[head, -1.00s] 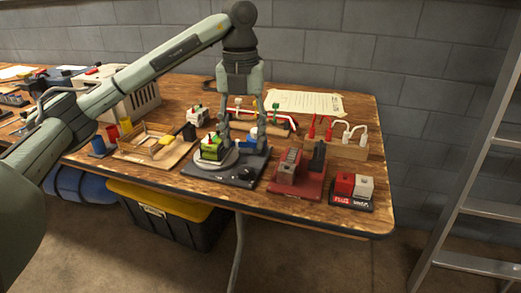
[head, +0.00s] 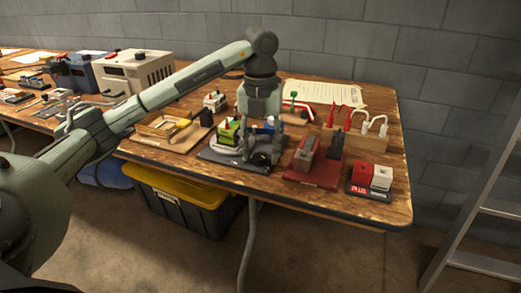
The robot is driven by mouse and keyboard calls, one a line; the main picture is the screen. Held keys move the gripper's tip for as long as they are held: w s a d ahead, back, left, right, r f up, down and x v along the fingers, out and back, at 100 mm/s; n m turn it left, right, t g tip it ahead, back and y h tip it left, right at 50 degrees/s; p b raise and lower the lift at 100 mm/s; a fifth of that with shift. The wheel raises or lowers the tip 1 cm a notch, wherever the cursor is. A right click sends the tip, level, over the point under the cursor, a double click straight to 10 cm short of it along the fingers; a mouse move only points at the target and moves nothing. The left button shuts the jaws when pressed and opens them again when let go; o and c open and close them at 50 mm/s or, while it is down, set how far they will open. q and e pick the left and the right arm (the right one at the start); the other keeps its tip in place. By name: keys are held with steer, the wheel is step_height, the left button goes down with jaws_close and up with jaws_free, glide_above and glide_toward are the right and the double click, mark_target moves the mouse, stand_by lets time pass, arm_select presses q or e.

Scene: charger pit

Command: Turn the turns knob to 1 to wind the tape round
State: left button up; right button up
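The winding station is a dark base plate (head: 215,158) near the table's front edge, with a pale round turntable (head: 222,145) on it. A green block (head: 229,131) sits on the turntable, and a blue part (head: 270,125) shows behind my gripper. My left gripper (head: 262,158) points down over the front right of the plate, where the turns knob was visible a second ago. The fingers now cover that spot, so the knob and its setting are hidden. I cannot tell whether the fingers touch it or how far apart they are. My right gripper is not in view.
A red fixture (head: 311,170) stands close right of the plate, with a red and white block pair (head: 371,177) beyond. A wooden tray (head: 160,140) is to the left. A wooden rack with red and white hooks (head: 355,138) stands behind.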

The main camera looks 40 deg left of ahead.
arm_select(q)
jaws_close()
steer(key=shift+m, duration=0.3)
